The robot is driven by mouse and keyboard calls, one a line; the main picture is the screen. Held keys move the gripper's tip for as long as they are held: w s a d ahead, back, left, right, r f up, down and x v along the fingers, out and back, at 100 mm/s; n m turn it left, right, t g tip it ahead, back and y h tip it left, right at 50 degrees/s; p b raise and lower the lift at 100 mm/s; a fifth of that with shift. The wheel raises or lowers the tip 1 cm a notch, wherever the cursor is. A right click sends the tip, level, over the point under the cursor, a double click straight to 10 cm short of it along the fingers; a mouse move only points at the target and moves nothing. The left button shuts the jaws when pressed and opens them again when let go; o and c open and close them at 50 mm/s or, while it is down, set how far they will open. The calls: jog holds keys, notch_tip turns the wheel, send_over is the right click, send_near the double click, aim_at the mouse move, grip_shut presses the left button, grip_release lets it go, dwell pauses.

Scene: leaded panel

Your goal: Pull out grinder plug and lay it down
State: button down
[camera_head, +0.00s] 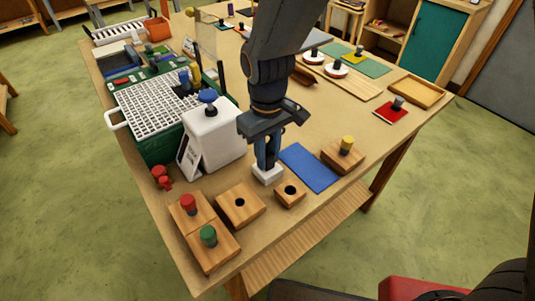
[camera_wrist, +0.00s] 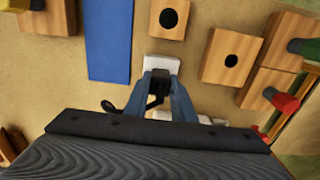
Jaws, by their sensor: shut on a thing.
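My gripper (camera_head: 267,161) points down at the table and is shut on the black grinder plug (camera_wrist: 165,66). In the wrist view its two blue fingers stand on either side of the plug, with a dark cord at it. The plug is at a small white socket block (camera_head: 268,175), also in the wrist view (camera_wrist: 152,63). I cannot tell whether it is seated in it or just above. The fingers hide the plug in the head view. The grinder, a green tub with a white grid (camera_head: 152,97) and a white housing (camera_head: 215,135), stands left of my gripper.
A blue mat (camera_head: 309,167) lies just right of the socket block. Wooden blocks with holes (camera_head: 240,205) (camera_head: 290,193) stand in front, and blocks with red (camera_head: 188,203) and green (camera_head: 209,236) knobs at the near corner. A yellow-knobbed block (camera_head: 343,158) stands right of the mat.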

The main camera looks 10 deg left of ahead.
aim_at(267, 155)
jog(key=shift+r+p, duration=0.8)
jog(key=shift+r, duration=0.1)
dwell(0.9)
jog(key=shift+r+p, duration=0.6)
jog(key=shift+r, duration=0.05)
jog(key=shift+s, duration=0.15)
